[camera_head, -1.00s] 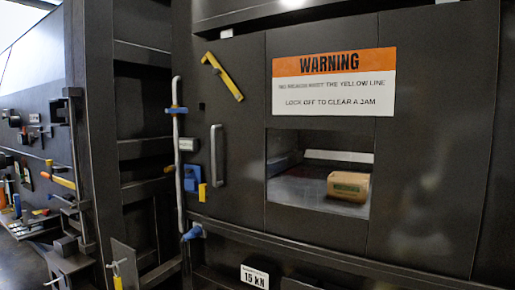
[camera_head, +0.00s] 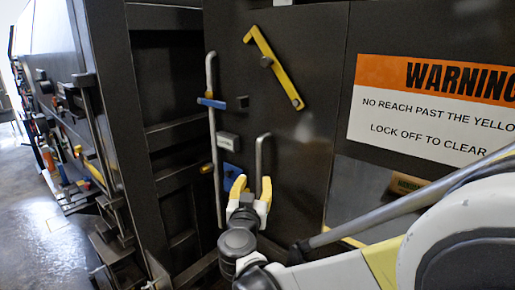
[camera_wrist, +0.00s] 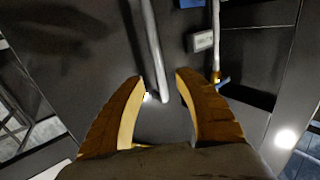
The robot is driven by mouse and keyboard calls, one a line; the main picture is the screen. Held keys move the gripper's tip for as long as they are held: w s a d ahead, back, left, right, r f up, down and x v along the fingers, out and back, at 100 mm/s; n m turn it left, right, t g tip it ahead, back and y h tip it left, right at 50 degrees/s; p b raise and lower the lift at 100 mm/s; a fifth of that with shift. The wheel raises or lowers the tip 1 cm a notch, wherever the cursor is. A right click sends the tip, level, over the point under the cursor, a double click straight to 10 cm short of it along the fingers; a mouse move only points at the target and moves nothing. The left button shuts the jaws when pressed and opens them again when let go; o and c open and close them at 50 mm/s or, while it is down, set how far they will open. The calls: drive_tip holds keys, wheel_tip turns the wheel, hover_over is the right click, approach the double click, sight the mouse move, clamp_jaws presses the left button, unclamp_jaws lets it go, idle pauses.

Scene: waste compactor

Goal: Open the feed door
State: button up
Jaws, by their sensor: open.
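The feed door (camera_head: 300,140) is a dark panel, apparently closed, with a window at its lower right. A grey vertical bar handle (camera_head: 260,155) is near its left edge. My gripper (camera_head: 252,185) is open, its yellow fingers at the handle's lower part. In the wrist view, one end of the handle (camera_wrist: 152,50) shows between the open fingertips (camera_wrist: 161,76); I cannot tell whether they touch it. A yellow lever (camera_head: 272,68) is tilted above the handle. A vertical rod (camera_head: 212,130) with a blue grip (camera_head: 211,102) stands left of it.
A white-and-orange warning sign (camera_head: 430,110) is right of the handle. A small grey box (camera_head: 228,141) and a blue part (camera_head: 231,170) are between rod and handle. My arm covers the lower right. Open floor (camera_head: 50,225) lies at lower left, beside a frame with several levers.

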sight(259, 167)
drive_tip(key=w, duration=0.6)
drive_tip(key=w+d+p, duration=0.1)
drive_tip(key=w, duration=0.3)
clamp_jaws()
